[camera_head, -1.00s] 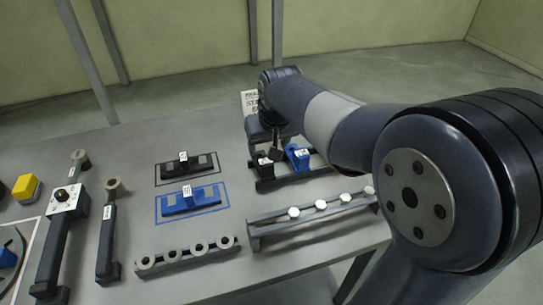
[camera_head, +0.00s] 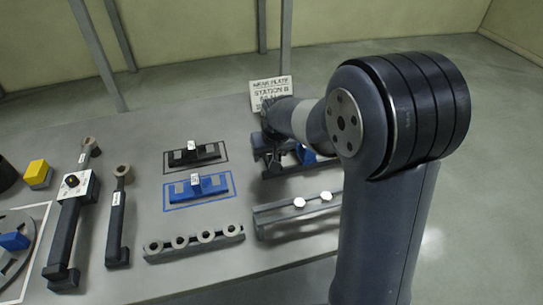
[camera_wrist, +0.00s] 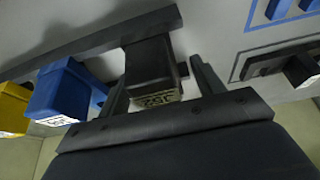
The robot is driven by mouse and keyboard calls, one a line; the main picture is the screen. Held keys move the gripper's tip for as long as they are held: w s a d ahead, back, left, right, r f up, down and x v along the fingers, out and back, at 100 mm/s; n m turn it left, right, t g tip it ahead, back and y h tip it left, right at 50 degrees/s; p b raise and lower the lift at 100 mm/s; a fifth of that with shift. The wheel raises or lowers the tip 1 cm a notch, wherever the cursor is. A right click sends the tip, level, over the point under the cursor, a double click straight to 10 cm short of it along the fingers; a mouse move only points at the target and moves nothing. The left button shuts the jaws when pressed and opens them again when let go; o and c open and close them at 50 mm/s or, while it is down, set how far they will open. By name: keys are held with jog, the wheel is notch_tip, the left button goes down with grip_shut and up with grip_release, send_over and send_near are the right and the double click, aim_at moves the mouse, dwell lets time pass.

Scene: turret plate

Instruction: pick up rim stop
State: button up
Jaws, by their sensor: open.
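A black block (camera_wrist: 150,68) with a white label stands on a dark rail (camera_wrist: 80,42) in the wrist view; it is probably a rim stop, but I cannot read its label. My gripper (camera_wrist: 162,82) is open, with one finger on each side of this block. I cannot tell whether the fingers touch it. A blue block (camera_wrist: 60,92) and a yellow block (camera_wrist: 12,108) stand on the same rail to the left. In the head view the blue block (camera_head: 306,154) shows partly, and my arm hides the gripper and much of the rack.
A black part (camera_head: 194,155) and a blue part (camera_head: 198,187) lie in outlined areas on the table. A rail with rings (camera_head: 195,243) and a rail with white caps (camera_head: 285,212) lie in front. A station sign (camera_head: 271,91) stands behind the rack.

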jog(key=c, duration=1.3)
jog(key=shift+r, duration=0.1)
